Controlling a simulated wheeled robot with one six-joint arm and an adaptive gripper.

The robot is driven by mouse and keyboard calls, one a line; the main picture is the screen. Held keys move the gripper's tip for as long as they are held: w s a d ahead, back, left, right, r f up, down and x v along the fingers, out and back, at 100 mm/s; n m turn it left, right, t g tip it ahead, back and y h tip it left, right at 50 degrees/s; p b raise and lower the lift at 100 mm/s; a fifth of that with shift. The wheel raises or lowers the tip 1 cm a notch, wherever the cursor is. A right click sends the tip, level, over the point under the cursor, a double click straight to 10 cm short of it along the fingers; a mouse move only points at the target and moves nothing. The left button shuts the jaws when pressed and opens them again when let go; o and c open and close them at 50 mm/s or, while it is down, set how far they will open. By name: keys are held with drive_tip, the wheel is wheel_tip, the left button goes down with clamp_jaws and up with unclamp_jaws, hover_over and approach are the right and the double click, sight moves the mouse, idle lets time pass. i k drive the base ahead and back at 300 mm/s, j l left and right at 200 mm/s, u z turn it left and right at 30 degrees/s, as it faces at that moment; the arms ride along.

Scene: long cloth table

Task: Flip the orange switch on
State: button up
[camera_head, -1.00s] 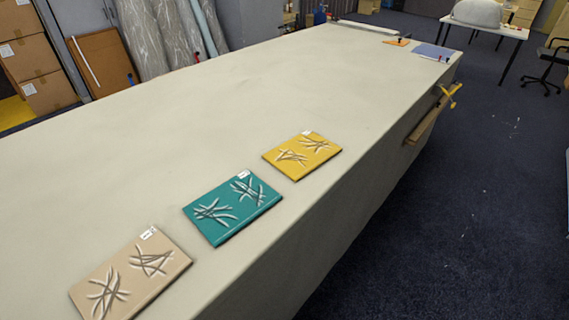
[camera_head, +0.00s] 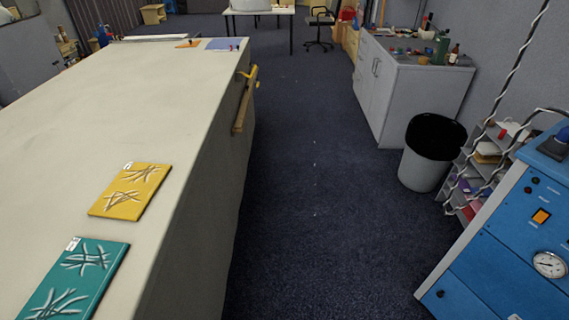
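An orange switch (camera_head: 541,216) sits on the front panel of a blue cabinet (camera_head: 490,262) at the right edge of the head view. It is small, and I cannot tell which way it is set. A round white gauge (camera_head: 549,264) is below it, and small dark knobs are above it. The cabinet is cut off by the right and bottom picture edges. My gripper is not in view.
A long cloth table (camera_head: 130,90) with yellow (camera_head: 128,205) and teal (camera_head: 100,288) tiles fills the left. Dark carpet (camera_head: 310,200) lies free between table and cabinet. A black-lined bin (camera_head: 424,172), a shelf (camera_head: 462,195) and a grey cupboard (camera_head: 405,100) stand at right.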

sight(539, 217)
drive_tip(key=z, duration=1.3)
